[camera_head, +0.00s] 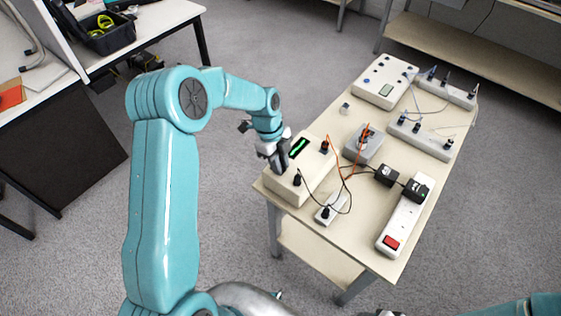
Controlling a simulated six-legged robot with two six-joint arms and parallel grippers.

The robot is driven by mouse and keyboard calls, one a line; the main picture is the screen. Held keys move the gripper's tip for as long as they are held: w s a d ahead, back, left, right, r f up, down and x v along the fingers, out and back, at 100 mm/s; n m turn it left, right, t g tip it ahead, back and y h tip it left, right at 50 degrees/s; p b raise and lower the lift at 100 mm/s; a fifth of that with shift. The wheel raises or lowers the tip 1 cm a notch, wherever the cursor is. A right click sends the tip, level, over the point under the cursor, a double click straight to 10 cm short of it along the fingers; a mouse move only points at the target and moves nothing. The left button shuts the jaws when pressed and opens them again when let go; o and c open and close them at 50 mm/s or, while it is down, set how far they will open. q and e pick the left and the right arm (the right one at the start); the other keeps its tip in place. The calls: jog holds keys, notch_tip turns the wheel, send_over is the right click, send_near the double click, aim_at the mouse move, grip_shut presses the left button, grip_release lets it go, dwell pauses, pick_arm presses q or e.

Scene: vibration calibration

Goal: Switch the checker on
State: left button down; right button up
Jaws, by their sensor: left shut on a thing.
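The checker seems to be the cream box (310,180) at the near left corner of the table, with green marks on its dark screen (299,148). Dark plugs or knobs stand on it, with orange and black leads. My left gripper (279,166) reaches down to the box's left side, beside the screen. It is shut on a small part there; its fingers hide which part. At the bottom edge, a grey and dark piece (384,313) may be the tip of my right gripper; its jaws cannot be made out.
The table (365,243) also carries a grey unit (363,144), a white power strip (405,220) with a red switch, black adapters (386,175), a back box (385,80) and two grey strips (419,137). Leads cross the table's middle.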

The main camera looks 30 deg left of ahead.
pick_arm(q)
jog(key=shift+r, duration=0.1)
jog(key=c, duration=1)
grip_release()
jog(key=shift+o, duration=0.2)
jog(key=b+v, duration=0.1)
jog(key=v, duration=1.5)
jog(key=shift+r, duration=0.15)
jog(key=shift+s+a, duration=0.1)
